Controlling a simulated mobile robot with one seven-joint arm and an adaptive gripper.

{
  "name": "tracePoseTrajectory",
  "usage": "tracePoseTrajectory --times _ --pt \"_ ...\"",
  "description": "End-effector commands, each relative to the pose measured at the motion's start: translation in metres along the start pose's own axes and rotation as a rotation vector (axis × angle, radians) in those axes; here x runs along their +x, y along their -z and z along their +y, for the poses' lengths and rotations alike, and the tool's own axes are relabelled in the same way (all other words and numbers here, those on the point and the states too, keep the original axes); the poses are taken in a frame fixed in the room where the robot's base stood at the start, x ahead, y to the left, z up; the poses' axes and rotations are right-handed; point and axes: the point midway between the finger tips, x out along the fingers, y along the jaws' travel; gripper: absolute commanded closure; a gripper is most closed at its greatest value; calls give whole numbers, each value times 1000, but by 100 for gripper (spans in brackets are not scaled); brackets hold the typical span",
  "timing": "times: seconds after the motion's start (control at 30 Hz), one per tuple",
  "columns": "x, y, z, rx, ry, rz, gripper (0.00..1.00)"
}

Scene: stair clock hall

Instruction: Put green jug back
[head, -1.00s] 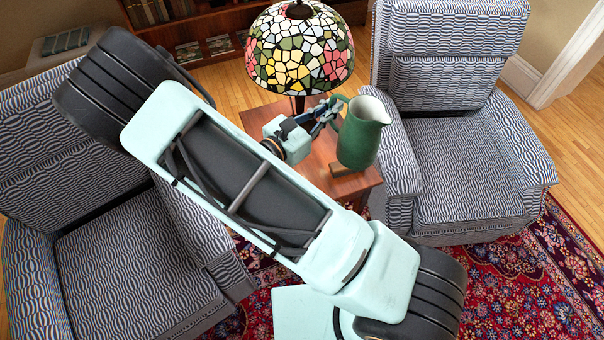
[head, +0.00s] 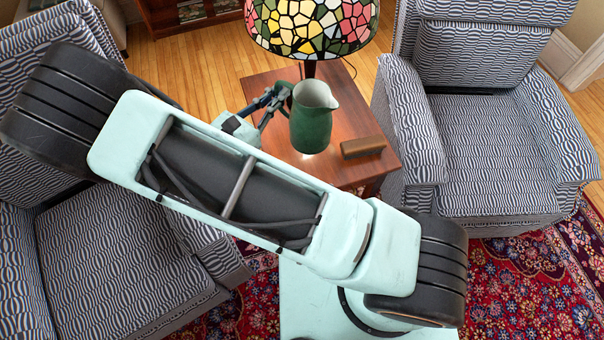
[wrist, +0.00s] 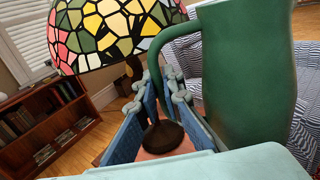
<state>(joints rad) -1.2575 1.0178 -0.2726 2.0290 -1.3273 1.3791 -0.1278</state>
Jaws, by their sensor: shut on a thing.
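The green jug (head: 311,120) is upright above the small wooden side table (head: 262,88), between the two armchairs. Its handle is on the left and its spout points right. My gripper (head: 277,98) is shut on the jug's handle from the left. In the wrist view the jug (wrist: 245,80) fills the right side, with its handle between the fingers of my gripper (wrist: 168,88). Whether the jug's base touches the table top is hard to tell; it seems held a little above it.
A stained-glass lamp (head: 312,25) stands at the back of the table, close behind the jug. A brown wooden brush or block (head: 362,147) lies on the table to the right. Patterned armchairs flank the table, left (head: 125,255) and right (head: 490,140). A bookshelf (wrist: 45,125) stands beyond.

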Motion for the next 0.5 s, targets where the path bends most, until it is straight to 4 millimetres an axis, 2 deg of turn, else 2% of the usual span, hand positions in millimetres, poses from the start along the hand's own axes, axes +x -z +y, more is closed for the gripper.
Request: tracePoseTrajectory --times 0.03,0.2,0.33,0.5 --pt "-15 20 7 -1 -23 -2 100" --pt "-63 56 22 -1 -83 2 100" --pt "-95 76 28 -4 -120 6 100" --pt "-123 92 32 -6 -149 9 100"
